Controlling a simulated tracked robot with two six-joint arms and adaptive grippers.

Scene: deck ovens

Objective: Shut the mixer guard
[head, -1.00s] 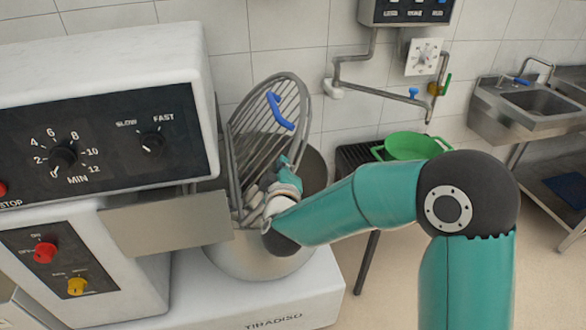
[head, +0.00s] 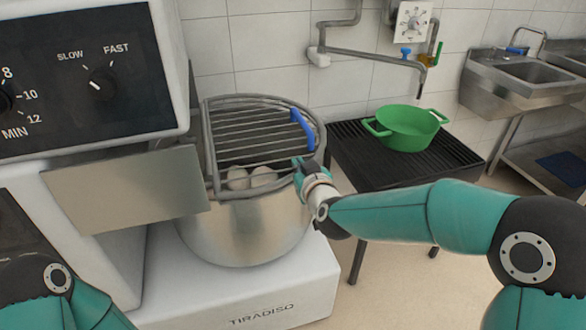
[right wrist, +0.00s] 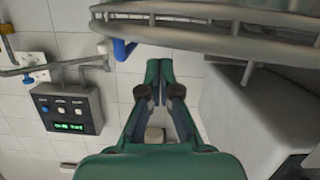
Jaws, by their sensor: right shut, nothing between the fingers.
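The mixer guard (head: 250,128), a grey wire grille with a blue handle (head: 302,129), lies roughly level over the steel bowl (head: 245,232). I cannot tell whether its rim rests fully on the bowl. My right gripper (head: 298,163) is shut and empty at the bowl's right side, just below the blue handle. In the right wrist view its closed fingers (right wrist: 158,72) point toward the guard's curved bars (right wrist: 220,40), with the blue handle (right wrist: 122,50) close to their left. My left gripper is out of view; only part of my left arm shows at lower left.
The mixer's white body and dial panel (head: 75,75) stand at left, with a steel plate (head: 125,185) beside the bowl. A green pot (head: 406,128) sits on a dark slatted stand (head: 350,150) at right. A steel sink (head: 525,80) is farther right.

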